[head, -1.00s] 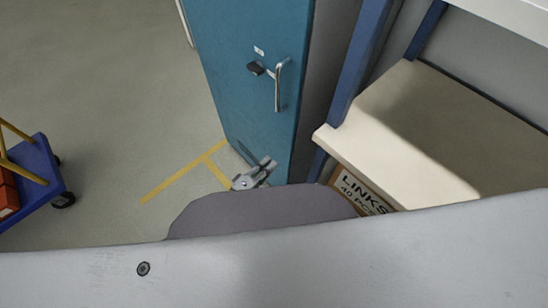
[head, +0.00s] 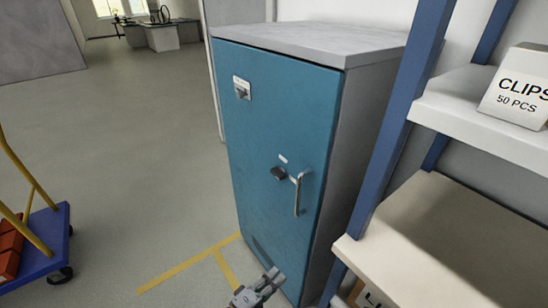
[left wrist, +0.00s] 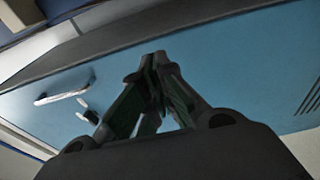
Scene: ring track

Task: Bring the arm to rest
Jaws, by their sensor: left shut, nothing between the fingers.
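My left gripper (head: 262,284) shows at the bottom of the head view, in front of the lower part of a blue cabinet (head: 270,130). Its fingers are together with nothing between them, and they also show closed in the left wrist view (left wrist: 157,62). The cabinet door (left wrist: 225,70) fills much of the wrist view behind the fingers. The gripper appears apart from the silver door handle (head: 299,193), which is above and right of it in the head view. The rest of my left arm is out of the head view. My right gripper is in neither view.
A shelf rack with a blue upright (head: 392,135) stands right of the cabinet, holding a CLIPS box (head: 515,92). A blue trolley (head: 40,238) with red items is at the left. Yellow tape (head: 190,262) marks the floor. The floor between trolley and cabinet is clear.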

